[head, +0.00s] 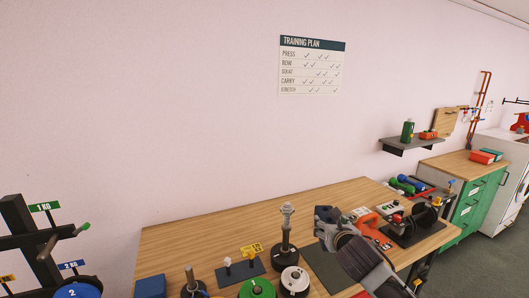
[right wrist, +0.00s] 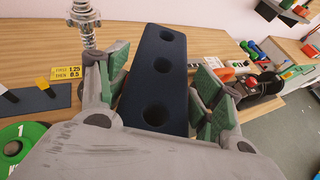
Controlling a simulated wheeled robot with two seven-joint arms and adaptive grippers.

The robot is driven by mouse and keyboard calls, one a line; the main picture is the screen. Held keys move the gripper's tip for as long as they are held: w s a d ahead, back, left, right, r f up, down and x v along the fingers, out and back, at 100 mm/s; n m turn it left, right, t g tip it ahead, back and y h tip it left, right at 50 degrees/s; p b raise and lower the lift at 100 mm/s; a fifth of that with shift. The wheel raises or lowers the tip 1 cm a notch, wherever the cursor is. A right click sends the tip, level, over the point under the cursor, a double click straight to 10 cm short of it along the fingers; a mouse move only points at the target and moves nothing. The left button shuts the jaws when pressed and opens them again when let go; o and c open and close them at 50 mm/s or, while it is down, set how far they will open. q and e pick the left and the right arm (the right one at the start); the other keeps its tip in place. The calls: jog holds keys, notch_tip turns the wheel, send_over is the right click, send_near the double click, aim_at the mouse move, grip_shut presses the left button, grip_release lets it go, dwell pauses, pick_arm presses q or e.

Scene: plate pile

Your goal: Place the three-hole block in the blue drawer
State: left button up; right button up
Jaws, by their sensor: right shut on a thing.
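The three-hole block (right wrist: 158,62) is dark navy, with three round holes in a row along the face toward the camera. In the right wrist view it sits between both finger pads of my right gripper (right wrist: 162,92), which is shut on it. I see no drawer that is clearly blue. My left gripper is not in view.
The wooden table (head: 190,240) holds a metal post (head: 287,225), a green weight plate (head: 257,289), a blue box-like thing (head: 150,287) and a dark mat (head: 328,265). A rack (head: 30,240) stands at left. A green drawer cabinet (head: 468,210) stands beyond the table at right.

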jog(key=shift+n+y, duration=0.3)
jog(key=shift+y, duration=0.1)
jog(key=s+f, duration=0.4)
jog(key=f, duration=0.2)
jog(key=s+f, duration=0.5)
jog(key=f, duration=0.2)
jog(key=s+f, duration=0.4)
jog(key=f, duration=0.2)
jog(key=shift+s+d+f, duration=0.4)
jog(key=shift+w, duration=0.1)
dwell(0.6)
